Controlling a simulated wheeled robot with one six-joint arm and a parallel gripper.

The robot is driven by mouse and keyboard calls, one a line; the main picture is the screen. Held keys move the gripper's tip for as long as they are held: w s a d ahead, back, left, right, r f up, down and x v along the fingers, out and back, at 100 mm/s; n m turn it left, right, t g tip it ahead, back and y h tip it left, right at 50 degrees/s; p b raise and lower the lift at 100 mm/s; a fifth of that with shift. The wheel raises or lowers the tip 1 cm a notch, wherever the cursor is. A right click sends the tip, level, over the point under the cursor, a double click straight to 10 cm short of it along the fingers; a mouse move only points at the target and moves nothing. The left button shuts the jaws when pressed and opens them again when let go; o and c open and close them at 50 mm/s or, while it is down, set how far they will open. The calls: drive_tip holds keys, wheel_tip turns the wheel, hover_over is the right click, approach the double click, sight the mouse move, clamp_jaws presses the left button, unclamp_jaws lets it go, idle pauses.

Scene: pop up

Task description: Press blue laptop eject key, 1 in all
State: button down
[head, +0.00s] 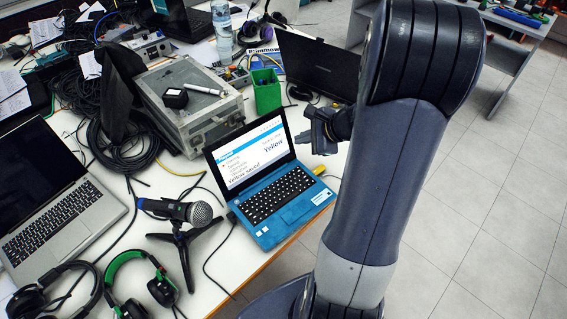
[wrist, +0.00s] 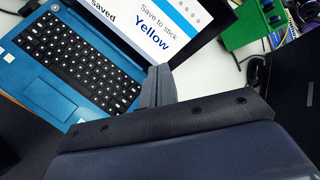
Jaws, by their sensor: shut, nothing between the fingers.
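The blue laptop (head: 292,209) stands open on the white table near its right edge. Its screen (head: 250,154) is lit and shows "Yellow saved", "Save to stick" and "Yellow". A small yellow piece (head: 319,168) sticks out at the laptop's right side. The blue laptop (wrist: 40,92) also fills the upper left of the wrist view, with its black keyboard (wrist: 84,66). I cannot make out an eject key among the small keys. My gripper (head: 318,140) is shut and empty, just right of the screen; its fingers show in the wrist view (wrist: 158,86) beside the keyboard's right end.
A silver laptop (head: 75,215), a microphone on a tripod (head: 200,213) and green-black headphones (head: 130,285) lie to the left. A grey metal case (head: 200,110), a green holder (head: 266,92) and a dark laptop (head: 312,65) stand behind. Cables run across the table.

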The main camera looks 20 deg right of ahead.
sight(298, 168)
drive_tip(key=shift+f, duration=0.1)
idle(0.3)
wheel_tip(298, 168, down, 9)
drive_tip(key=b, duration=0.7)
drive_tip(key=shift+d, duration=0.1)
idle(1.7)
drive_tip(key=shift+f+b, duration=0.25)
drive_tip(key=shift+b, duration=0.4)
drive_tip(key=shift+f+b, duration=0.3)
drive_tip(key=shift+b, duration=0.05)
idle(0.6)
drive_tip(key=shift+r+p, duration=0.6)
drive_tip(key=shift+r, duration=0.15)
